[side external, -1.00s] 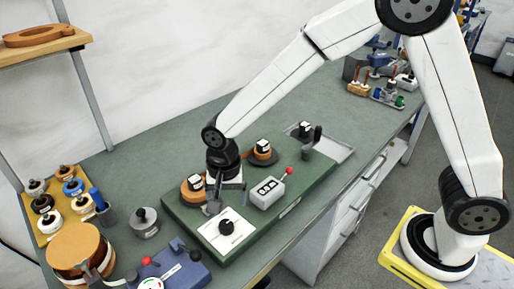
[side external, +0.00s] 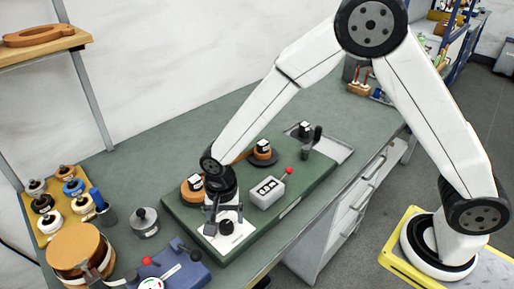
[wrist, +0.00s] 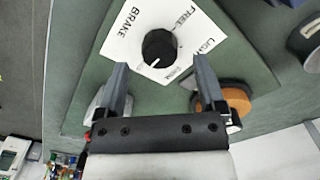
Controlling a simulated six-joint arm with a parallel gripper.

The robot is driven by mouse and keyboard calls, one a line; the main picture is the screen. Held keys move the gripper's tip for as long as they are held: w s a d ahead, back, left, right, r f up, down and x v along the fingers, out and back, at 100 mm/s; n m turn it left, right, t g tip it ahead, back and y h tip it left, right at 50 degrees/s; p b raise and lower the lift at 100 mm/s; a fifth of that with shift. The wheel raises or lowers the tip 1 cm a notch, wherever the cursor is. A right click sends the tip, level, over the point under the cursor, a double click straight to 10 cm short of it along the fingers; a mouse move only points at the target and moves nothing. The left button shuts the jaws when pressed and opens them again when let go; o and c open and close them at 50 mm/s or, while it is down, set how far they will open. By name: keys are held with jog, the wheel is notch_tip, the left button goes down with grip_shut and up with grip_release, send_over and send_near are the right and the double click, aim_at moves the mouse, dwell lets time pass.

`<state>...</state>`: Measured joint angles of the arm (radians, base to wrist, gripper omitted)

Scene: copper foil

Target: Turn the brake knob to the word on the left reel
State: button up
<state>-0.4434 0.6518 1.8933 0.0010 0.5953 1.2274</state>
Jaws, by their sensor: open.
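The black brake knob (wrist: 159,47) stands on a white plate (wrist: 196,27) in the wrist view. The plate reads BRAKE, FREE and LIGHT; another word near the right finger is too small to read surely. The knob's white mark points down and slightly left in that view. My gripper (wrist: 161,72) is open, its fingers apart on either side of the knob's near side, not closed on it. In the side view my gripper (side external: 223,222) hangs over the plate. The left reel (side external: 189,192), orange-brown, stands behind it; its white label is not legible.
A grey box with windows (side external: 267,192) and a red-knobbed lever stand right of the plate. Another orange reel (side external: 263,155) sits farther back on the green board (side external: 308,184). A silver weight (side external: 145,222) and a blue device (side external: 180,272) lie to the left.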

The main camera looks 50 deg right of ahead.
jog(key=shift+f, duration=1.1)
grip_shut()
jog(key=shift+n, duration=0.4)
jog(key=n, duration=1.1)
